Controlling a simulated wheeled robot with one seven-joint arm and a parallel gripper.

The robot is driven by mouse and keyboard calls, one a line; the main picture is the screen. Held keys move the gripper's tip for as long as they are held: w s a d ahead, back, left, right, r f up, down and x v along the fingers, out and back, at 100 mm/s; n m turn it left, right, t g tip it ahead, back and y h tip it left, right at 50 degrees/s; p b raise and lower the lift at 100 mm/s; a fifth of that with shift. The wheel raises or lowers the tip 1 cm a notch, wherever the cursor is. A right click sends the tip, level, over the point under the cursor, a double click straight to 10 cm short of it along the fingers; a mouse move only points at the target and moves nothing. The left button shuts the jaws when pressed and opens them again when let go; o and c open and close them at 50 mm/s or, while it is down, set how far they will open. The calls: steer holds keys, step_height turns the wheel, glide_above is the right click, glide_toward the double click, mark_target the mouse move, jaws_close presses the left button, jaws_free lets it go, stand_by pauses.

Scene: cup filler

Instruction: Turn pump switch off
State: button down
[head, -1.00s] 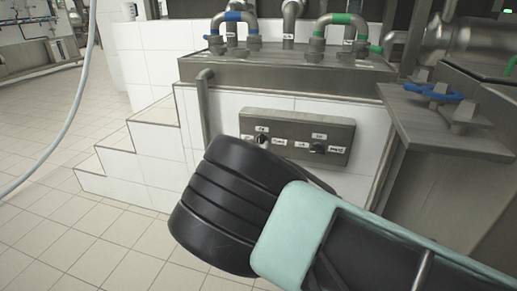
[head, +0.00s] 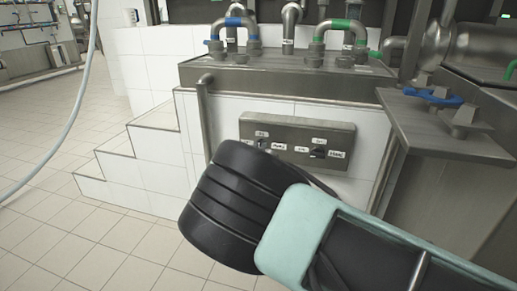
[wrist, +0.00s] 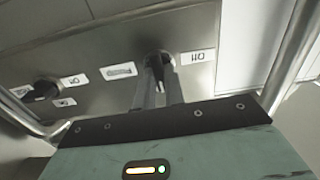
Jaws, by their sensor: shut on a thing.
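The grey switch panel (head: 341,128) is on the white tiled wall in the head view, with two dark rotary switches and small white labels. In the wrist view my gripper (wrist: 159,84) is shut on a dark switch (wrist: 154,59), with a finger on each side of it. An "OFF" label, seen upside down, lies just right of this switch there. In the head view this is the left switch; my arm's black wrist link covers the panel's lower left and hides my fingers. The other switch (head: 318,153) stands free; it also shows at the left of the wrist view (wrist: 46,88).
Pipes with blue (head: 233,22) and green (head: 340,25) bands stand on the steel ledge above the panel. A steel shelf with a blue handle (head: 434,96) juts out at the right. White tiled steps (head: 158,145) rise at the left. The floor at left is clear.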

steer(key=shift+r, duration=0.1)
steer(key=n+p, duration=0.3)
steer(key=n, duration=0.2)
steer(key=n+p, duration=0.2)
steer(key=n, duration=0.4)
steer(key=n+p, duration=0.3)
steer(key=n, duration=0.3)
steer(key=shift+a+f+p, duration=0.2)
steer(key=shift+f+p, duration=0.15)
steer(key=shift+f, duration=0.05)
steer(key=shift+n, duration=0.4)
steer(key=c, duration=1.5)
jaws_free()
steer(key=p+v, duration=0.3)
steer(key=v, duration=1.4)
steer(key=shift+s, duration=0.15)
